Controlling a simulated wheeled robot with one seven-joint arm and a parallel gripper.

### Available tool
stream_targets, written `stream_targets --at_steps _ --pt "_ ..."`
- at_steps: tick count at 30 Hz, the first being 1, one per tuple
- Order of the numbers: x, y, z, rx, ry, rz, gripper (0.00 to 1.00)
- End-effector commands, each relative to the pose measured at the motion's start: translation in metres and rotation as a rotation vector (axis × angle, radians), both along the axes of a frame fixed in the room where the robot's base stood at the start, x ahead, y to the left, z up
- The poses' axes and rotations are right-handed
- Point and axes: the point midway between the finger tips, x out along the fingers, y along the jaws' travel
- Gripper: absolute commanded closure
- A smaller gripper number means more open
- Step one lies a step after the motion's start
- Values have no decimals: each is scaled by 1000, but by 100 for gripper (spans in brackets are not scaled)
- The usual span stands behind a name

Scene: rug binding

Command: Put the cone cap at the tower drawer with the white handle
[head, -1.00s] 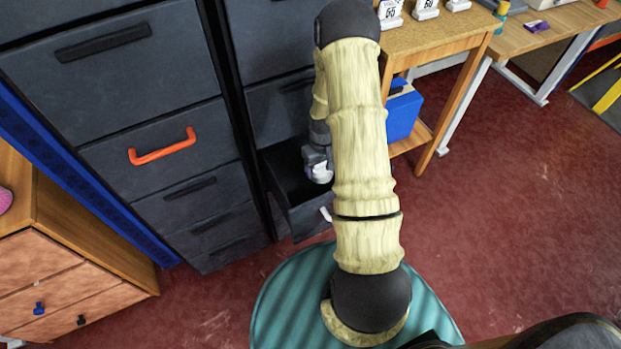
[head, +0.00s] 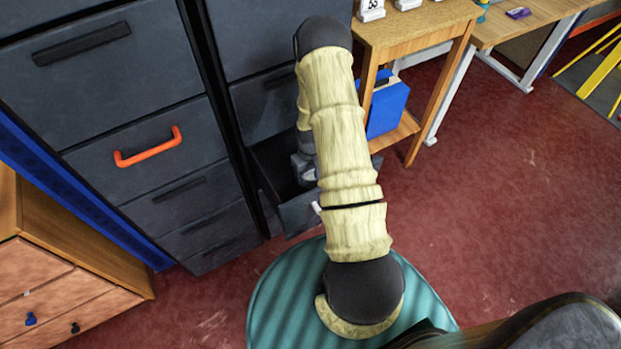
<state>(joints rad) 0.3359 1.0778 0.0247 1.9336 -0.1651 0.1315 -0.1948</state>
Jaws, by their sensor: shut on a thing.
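The tower drawer with the white handle (head: 317,208) is pulled open low in the right grey tower. Its front panel (head: 297,217) shows, and part of it is hidden behind my arm. My gripper (head: 306,168) is over the drawer's dark inside, pointing down. It is shut on a small pale thing (head: 309,176), which seems to be the cone cap. The cap's shape is mostly hidden, and I cannot tell whether it touches the drawer floor.
A left grey tower has a drawer with an orange handle (head: 148,148). A wooden stand (head: 420,105) with a blue box (head: 388,110) is right of the drawer. A wooden dresser (head: 80,250) stands at the left. Red floor (head: 500,200) is clear at the right.

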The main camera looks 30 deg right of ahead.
Motion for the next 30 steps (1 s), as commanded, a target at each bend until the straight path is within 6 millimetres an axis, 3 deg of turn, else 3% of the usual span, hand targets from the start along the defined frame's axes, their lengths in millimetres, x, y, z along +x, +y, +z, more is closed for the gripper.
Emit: stream_targets --at_steps 7,19,20,22,30 --pt "-1 0 -33 0 2 0 57" --pt "0 0 -38 0 1 1 57" --pt "0 0 -37 0 0 1 26" --pt "0 1 -37 0 1 1 12" --pt "0 0 -37 0 1 0 10"
